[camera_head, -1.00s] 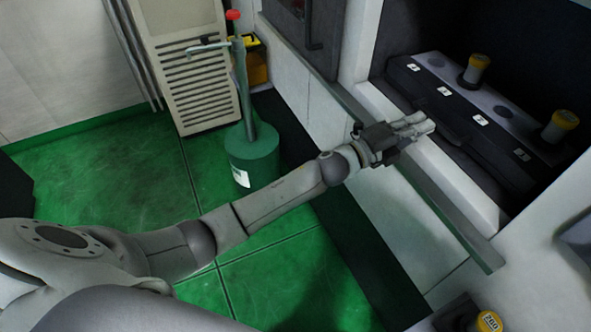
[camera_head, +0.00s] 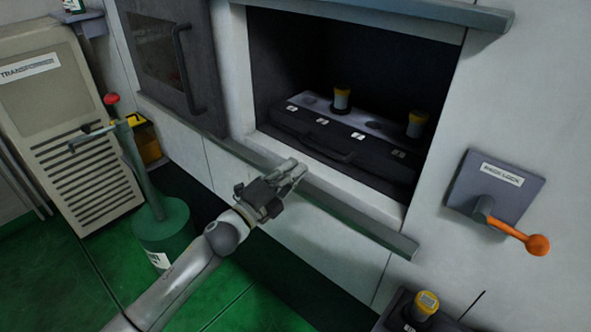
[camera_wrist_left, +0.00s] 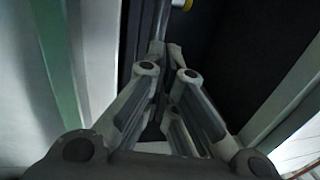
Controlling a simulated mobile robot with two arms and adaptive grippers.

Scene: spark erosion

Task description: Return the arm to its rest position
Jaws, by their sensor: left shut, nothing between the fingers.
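My left arm (camera_head: 185,275) comes up from the bottom left in the head view. My left gripper (camera_head: 294,170) is shut and empty, in front of the ledge below the open chamber. Its fingers meet at the tips in the left wrist view (camera_wrist_left: 166,50). My right gripper is in neither view.
A lever with an orange knob (camera_head: 538,245) is on the right wall. A green canister (camera_head: 163,235) and a louvred transformer cabinet (camera_head: 75,150) stand at left.

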